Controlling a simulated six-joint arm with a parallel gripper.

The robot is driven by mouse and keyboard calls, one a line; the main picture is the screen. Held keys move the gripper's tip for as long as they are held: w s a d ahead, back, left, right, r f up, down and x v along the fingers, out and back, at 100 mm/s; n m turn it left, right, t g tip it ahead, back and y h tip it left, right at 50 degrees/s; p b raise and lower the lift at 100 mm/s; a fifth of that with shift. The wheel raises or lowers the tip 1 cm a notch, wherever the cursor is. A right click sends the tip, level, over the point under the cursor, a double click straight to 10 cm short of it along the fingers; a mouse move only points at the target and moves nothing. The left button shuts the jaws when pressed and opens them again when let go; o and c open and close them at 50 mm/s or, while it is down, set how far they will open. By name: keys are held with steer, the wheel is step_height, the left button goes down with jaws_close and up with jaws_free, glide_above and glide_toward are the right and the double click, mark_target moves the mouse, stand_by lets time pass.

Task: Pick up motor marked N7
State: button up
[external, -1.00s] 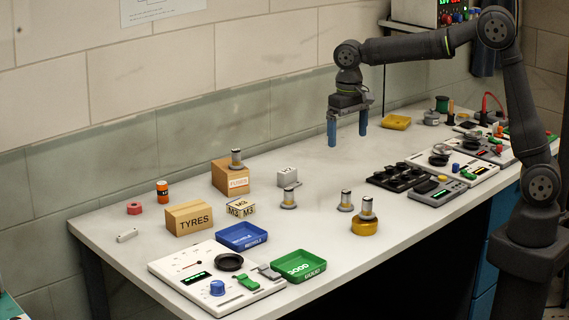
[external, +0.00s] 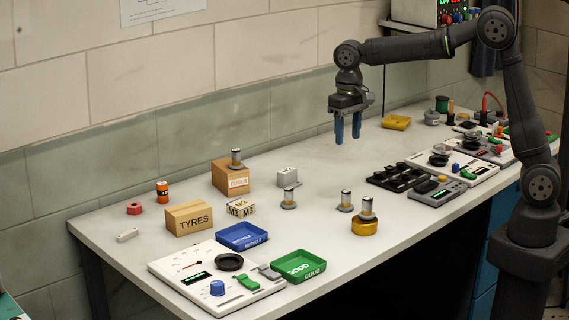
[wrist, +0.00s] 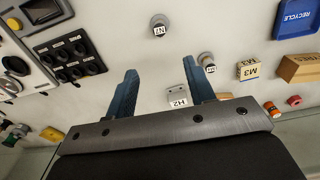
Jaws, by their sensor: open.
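My gripper (external: 348,139) hangs open and empty, high above the bench; it also shows in the wrist view (wrist: 160,68), its blue fingers apart. Small upright motors stand on the bench. One motor (wrist: 160,21) lies ahead of the fingertips in the wrist view, its label upside down and perhaps N7; it seems to be the middle motor (external: 345,201) in the external view. A second motor (wrist: 207,61), label unclear, is near the right finger; it seems to be this motor (external: 289,198). Another motor (external: 367,208) stands on a yellow base, and one (external: 236,158) on the FUSES box.
The FUSES box (external: 231,182), a white H2 block (external: 287,177), the M3 block (external: 240,209) and the TYRES box (external: 188,220) stand left. A blue tray (external: 242,237) and a green tray (external: 300,267) lie in front. A black holder (external: 398,178) is right. Bench below my gripper is clear.

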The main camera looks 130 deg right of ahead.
steer(key=shift+a, duration=0.1)
steer(key=s+a+f+n+t+h, duration=0.25)
steer(key=s+a+n, duration=0.2)
steer(key=n, duration=0.45)
glide_toward(349, 191)
steer(key=shift+t+h, duration=0.25)
steer(key=shift+h, duration=0.1)
steer(key=x, duration=0.3)
steer(key=a+x, duration=0.1)
steer(key=x, duration=0.1)
steer(key=shift+s+f, duration=0.1)
steer(key=shift+f, duration=0.3)
steer(key=shift+d+x, duration=0.15)
steer(key=shift+x, duration=1.35)
steer(key=shift+d+x, duration=0.15)
steer(key=shift+x, duration=1.4)
